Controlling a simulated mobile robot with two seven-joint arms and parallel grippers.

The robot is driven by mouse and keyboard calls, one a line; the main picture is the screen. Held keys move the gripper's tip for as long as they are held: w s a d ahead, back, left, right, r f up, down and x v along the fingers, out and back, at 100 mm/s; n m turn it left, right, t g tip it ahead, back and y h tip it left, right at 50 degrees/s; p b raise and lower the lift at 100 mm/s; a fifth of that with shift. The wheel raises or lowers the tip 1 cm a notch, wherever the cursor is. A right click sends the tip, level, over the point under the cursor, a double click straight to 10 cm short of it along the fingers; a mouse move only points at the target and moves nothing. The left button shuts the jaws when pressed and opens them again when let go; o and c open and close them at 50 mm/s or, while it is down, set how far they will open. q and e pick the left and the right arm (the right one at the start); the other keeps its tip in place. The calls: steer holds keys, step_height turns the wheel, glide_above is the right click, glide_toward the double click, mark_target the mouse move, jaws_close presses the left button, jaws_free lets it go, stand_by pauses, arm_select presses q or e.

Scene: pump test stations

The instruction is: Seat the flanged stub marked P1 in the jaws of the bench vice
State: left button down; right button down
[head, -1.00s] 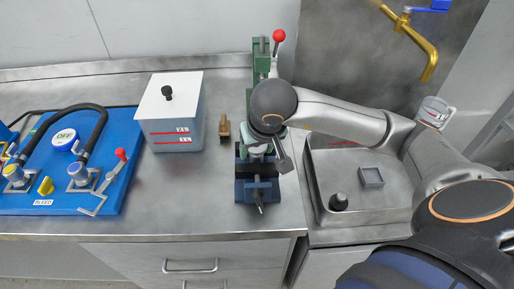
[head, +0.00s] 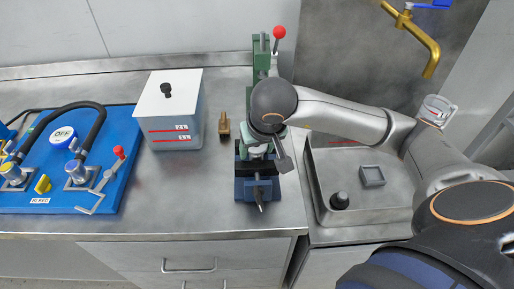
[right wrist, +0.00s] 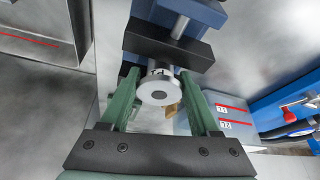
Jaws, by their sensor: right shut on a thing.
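The bench vice (head: 258,188), blue with dark jaws, stands on the bench near its front edge. My right gripper (head: 262,150) is over the back part of the vice, pointing down. My left gripper is not in view.
A grey box with a white lid (head: 170,100) and a small brass block (head: 224,127) stand left of the vice. A green press-like stand with a red knob (head: 278,34) is behind it. A steel tray (head: 365,205) lies right. A blue pump board (head: 110,190) is far left.

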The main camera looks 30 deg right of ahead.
steer(key=shift+f+b, duration=0.1)
steer(key=shift+b, duration=0.3)
stand_by(0.5)
stand_by(0.3)
jaws_free()
steer(key=shift+d, duration=0.1)
stand_by(0.4)
step_height(320, 180, up, 2)
steer(key=shift+d+r+p, duration=0.1)
steer(key=shift+p, duration=0.6)
steer(key=shift+a+r+p, duration=0.2)
steer(key=shift+r+p, duration=1.65)
steer(key=shift+r, duration=1.05)
